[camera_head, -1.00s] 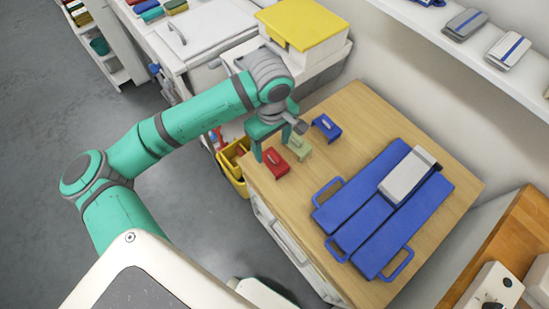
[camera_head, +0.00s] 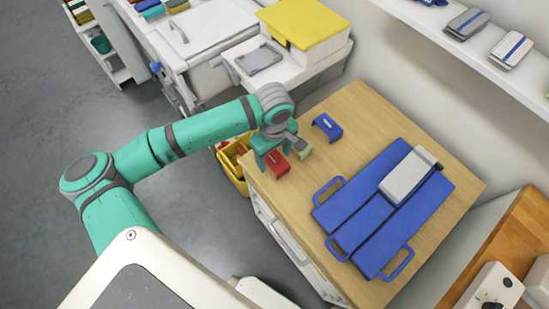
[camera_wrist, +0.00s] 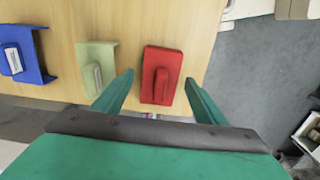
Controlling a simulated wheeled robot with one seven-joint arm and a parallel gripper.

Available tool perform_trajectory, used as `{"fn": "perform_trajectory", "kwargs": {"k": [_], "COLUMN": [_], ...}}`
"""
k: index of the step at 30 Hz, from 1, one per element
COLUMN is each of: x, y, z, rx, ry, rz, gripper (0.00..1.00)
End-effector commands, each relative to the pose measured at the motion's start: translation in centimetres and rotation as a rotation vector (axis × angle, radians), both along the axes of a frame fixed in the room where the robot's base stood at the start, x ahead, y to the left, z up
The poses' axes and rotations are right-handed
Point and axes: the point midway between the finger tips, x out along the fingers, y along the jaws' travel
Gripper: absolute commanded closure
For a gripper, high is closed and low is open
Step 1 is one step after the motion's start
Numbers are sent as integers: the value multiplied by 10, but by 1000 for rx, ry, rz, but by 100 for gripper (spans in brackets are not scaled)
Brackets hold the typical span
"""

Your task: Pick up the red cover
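The red cover (camera_head: 277,164) lies on the wooden table (camera_head: 340,95) near its left edge, with a raised handle on top. It also shows in the wrist view (camera_wrist: 161,76), lying between the line of my two fingers and a little beyond the tips. My gripper (camera_wrist: 155,88) is open, with green fingers apart and nothing between the tips but the near part of the cover. In the head view, my gripper (camera_head: 268,158) hangs over the table edge by the red cover and hides part of it.
A pale green cover (camera_wrist: 97,68) sits beside the red one, and a blue cover (camera_wrist: 22,54) stands beyond it. Folded blue pieces with handles (camera_head: 355,205) bear a grey-white block (camera_head: 407,178). A yellow bin (camera_head: 232,165) stands below the table's left edge.

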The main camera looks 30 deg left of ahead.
Motion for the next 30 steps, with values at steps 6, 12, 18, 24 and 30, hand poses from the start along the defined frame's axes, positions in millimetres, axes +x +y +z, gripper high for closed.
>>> {"fn": "perform_trajectory", "kwargs": {"k": [6,12,18,24,30], "x": [0,0,0,1,-33], "y": [0,0,0,-1,12], "z": [0,0,5,30,72], "rx": [0,0,0,-2,0], "ry": [0,0,-1,-2,-3], "rz": [0,0,-1,-2,2], "gripper": [78,78,78,78,78]}}
